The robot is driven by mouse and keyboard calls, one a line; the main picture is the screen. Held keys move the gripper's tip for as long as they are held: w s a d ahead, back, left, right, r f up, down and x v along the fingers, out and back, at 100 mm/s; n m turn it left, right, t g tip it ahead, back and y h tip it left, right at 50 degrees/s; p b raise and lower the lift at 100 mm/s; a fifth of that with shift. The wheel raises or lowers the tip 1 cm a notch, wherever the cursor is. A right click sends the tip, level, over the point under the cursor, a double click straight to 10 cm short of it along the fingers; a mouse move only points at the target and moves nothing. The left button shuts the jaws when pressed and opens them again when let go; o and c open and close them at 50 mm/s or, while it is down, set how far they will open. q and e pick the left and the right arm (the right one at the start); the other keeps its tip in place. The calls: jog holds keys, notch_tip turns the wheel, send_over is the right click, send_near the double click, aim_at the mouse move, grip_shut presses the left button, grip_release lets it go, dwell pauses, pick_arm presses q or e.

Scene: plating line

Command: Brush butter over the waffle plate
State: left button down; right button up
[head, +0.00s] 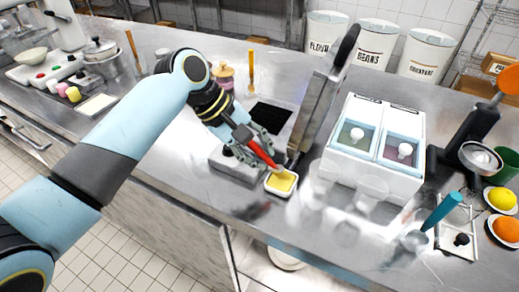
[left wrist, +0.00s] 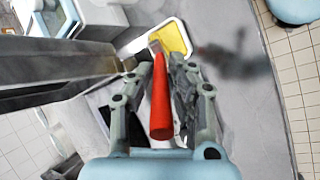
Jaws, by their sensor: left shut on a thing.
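My left gripper (head: 252,142) is shut on the red handle of a brush (head: 264,155); the gripper (left wrist: 172,75) and the red brush handle (left wrist: 160,105) also show in the left wrist view. The brush head points down at a small white dish of yellow butter (head: 281,182); I cannot tell whether the bristles touch the butter. My right gripper is not in view.
A white two-bin dispenser (head: 375,145) stands right of the waffle iron, with clear cups (head: 371,190) before it. Labelled white bins (head: 376,44) stand behind the counter.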

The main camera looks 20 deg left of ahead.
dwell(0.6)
pick_arm(q)
jog(key=shift+s+f+p, duration=0.15)
jog(key=shift+p, duration=0.4)
dwell(1.2)
notch_tip(320, 180, up, 3)
jog(key=p, duration=0.3)
notch_tip(320, 180, up, 2)
jog(key=shift+p, duration=0.9)
jog(key=shift+r, duration=1.1)
